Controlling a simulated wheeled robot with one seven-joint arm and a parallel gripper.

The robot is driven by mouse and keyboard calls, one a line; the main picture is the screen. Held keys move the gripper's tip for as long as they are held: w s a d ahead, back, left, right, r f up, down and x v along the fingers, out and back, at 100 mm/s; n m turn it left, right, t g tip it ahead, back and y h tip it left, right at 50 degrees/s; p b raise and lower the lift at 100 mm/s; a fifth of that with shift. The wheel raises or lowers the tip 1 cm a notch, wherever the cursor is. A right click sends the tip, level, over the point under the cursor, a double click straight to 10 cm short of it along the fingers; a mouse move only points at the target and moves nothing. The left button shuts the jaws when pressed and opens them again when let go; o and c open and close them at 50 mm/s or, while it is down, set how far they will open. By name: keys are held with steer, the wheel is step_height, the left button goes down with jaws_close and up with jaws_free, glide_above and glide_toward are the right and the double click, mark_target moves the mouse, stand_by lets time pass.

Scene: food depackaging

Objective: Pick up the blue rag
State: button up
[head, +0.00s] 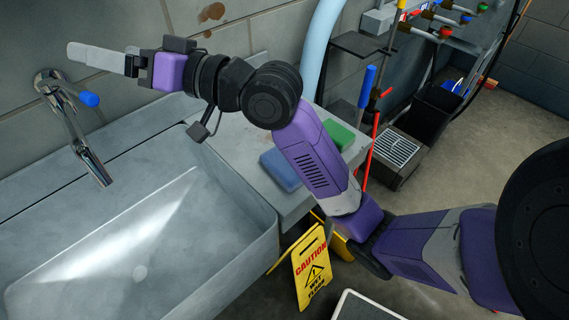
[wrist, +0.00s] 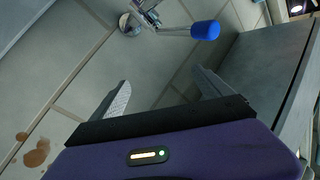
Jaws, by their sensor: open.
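The blue rag (head: 281,170) lies flat on the grey ledge to the right of the sink, partly beside my arm. It does not show in the wrist view. My gripper (head: 80,54) is at the upper left of the head view, in front of the wall near the tap, far to the left of the rag. In the wrist view my gripper (wrist: 163,88) has its two fingers spread with nothing between them.
A green cloth or sponge (head: 338,134) lies behind the rag. The deep grey sink (head: 100,245) fills the lower left. The tap (head: 85,140) has a blue handle. A yellow caution sign (head: 313,268) stands on the floor before the ledge.

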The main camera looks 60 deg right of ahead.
steer(key=n+g, duration=0.1)
steer(key=m+g+h, duration=0.2)
steer(key=g+h, duration=0.3)
steer(key=g, duration=1.3)
glide_above(284, 162)
step_height(284, 162, down, 20)
steer(key=shift+w+a+p, duration=0.15)
steer(key=shift+p, duration=0.3)
steer(key=shift+s+f, duration=0.2)
steer(key=shift+f, duration=3.65)
steer(key=c, duration=1.5)
steer(key=shift+o, duration=0.2)
